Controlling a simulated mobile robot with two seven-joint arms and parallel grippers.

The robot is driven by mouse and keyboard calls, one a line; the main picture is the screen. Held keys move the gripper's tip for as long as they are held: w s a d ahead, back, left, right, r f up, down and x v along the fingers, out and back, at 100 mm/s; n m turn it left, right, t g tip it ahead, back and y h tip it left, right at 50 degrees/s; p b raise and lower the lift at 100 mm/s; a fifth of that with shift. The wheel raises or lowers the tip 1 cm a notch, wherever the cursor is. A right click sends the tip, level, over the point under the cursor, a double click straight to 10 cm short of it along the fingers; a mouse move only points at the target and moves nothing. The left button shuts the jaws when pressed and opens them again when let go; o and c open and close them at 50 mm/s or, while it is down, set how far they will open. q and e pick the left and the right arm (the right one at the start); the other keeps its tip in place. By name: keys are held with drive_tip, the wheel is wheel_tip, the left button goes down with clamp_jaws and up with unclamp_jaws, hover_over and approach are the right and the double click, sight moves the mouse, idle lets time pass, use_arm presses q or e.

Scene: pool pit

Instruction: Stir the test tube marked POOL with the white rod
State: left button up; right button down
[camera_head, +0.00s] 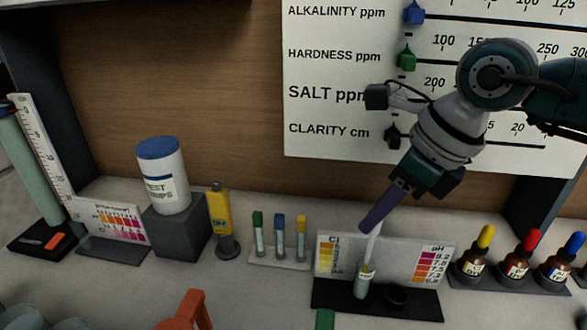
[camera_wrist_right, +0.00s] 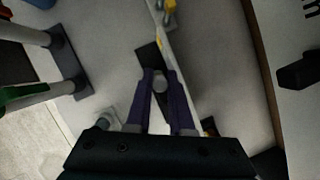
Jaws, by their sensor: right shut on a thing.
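My right gripper (camera_head: 371,228) points down and to the left, its purple fingers shut on the white rod (camera_head: 373,246). In the right wrist view the fingers (camera_wrist_right: 159,82) close on the rod's pale round end. The rod slants down to a clear test tube (camera_head: 361,286) in the black stand of the colour comparator; its lower end appears to be inside the mouth. The tube has a small pale label, too small to read here. The fingers are above the tube, apart from it. My left gripper is not in view.
The comparator's colour card (camera_head: 432,262) stands just behind the tube. Capped vials (camera_head: 279,240) stand to its left, dropper bottles (camera_head: 517,262) to its right. A white test strips tub (camera_head: 163,178) and yellow meter (camera_head: 220,212) are farther left. An orange object (camera_head: 187,308) is at front.

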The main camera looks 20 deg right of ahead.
sight(374, 235)
drive_tip(key=shift+f+b, duration=1.25)
drive_tip(key=shift+f, duration=0.35)
drive_tip(key=shift+r, duration=0.1)
